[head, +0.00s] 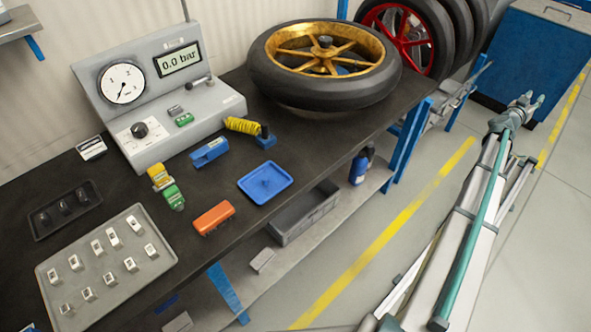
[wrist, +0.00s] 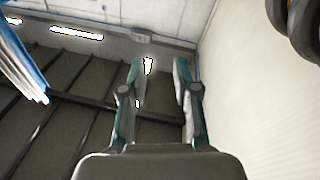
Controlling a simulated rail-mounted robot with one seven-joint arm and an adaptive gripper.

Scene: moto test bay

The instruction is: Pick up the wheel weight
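Several small silver blocks that look like wheel weights, one of them here (head: 97,247), stand in rows on a light grey tray (head: 150,272) at the lower left of the head view. I cannot tell which one the task means. My gripper (head: 527,101) is far off to the right of the bench, over the floor. In the wrist view, my gripper (wrist: 157,78) has its two fingers apart with nothing between them. The wrist view faces the ceiling and a wall, and no weights show there.
The dark bench (head: 120,190) also carries a pressure gauge unit (head: 165,125), a gold-rimmed wheel (head: 262,68), a blue dish (head: 265,183), an orange block (head: 213,218) and a black tray (head: 42,229). Open floor (head: 545,220) lies to the right.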

